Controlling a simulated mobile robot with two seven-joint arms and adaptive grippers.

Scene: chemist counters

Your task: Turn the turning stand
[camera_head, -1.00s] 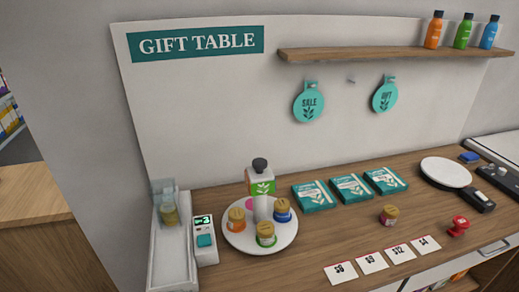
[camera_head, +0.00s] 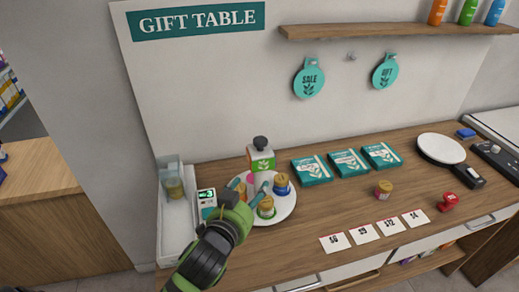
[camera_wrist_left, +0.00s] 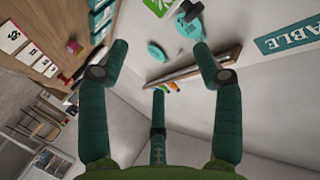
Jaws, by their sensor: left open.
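The turning stand (camera_head: 287,211) is a round white plate at the back left of the counter. It carries a white and green bottle with a dark cap (camera_head: 261,158), a jar with a blue band (camera_head: 281,184), a jar with a green band (camera_head: 266,207) and a jar with an orange band, mostly hidden by my gripper. My left gripper (camera_head: 251,186) is open over the left part of the stand, its fingers pointing toward the bottle. I cannot tell whether it touches anything. In the left wrist view its open fingers (camera_wrist_left: 160,47) have nothing between them. My right gripper is not in view.
A small device with a green display (camera_head: 206,197) and a white tray (camera_head: 172,228) stand left of the stand. Teal boxes (camera_head: 312,170) lie to its right. A loose jar (camera_head: 383,189), price cards (camera_head: 362,232) and a red stamp-like object (camera_head: 447,201) are farther right.

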